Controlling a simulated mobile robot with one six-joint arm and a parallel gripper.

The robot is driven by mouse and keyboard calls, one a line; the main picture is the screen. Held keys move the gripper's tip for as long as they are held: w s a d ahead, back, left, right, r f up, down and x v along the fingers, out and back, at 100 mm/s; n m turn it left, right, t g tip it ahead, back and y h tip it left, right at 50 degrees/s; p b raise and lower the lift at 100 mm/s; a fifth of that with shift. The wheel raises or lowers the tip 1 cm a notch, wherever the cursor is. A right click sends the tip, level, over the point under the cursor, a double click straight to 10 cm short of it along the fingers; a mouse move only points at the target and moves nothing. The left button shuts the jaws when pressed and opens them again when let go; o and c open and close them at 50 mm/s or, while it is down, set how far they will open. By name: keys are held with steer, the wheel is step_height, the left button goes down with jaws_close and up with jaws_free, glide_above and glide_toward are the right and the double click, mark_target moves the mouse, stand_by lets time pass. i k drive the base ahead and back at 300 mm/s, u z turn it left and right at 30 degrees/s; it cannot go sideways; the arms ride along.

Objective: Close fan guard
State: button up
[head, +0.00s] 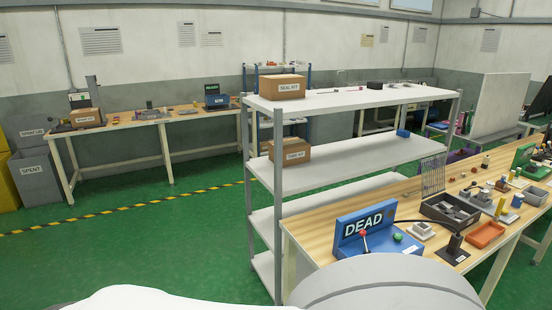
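No fan guard can be told for sure in the head view. An upright grey wire grid panel (433,175) stands at the back edge of the near workbench, beside the white shelf; whether it is the guard I cannot tell. No fan can be made out near it. My gripper is not in view. Large pale rounded shapes along the bottom edge look like parts of my own body and hide part of the near bench and floor.
The near workbench (315,219) holds a blue box marked DEAD (352,229), an orange tray (486,234) and small parts. A tall white shelf (345,153) stands behind it. Another bench (150,121) lines the back wall. Green floor (150,225) at left is clear.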

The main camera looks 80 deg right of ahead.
mark_target(426, 161)
steer(key=z, duration=1.8)
steer(key=i, duration=3.05)
steer(key=z, duration=3.55)
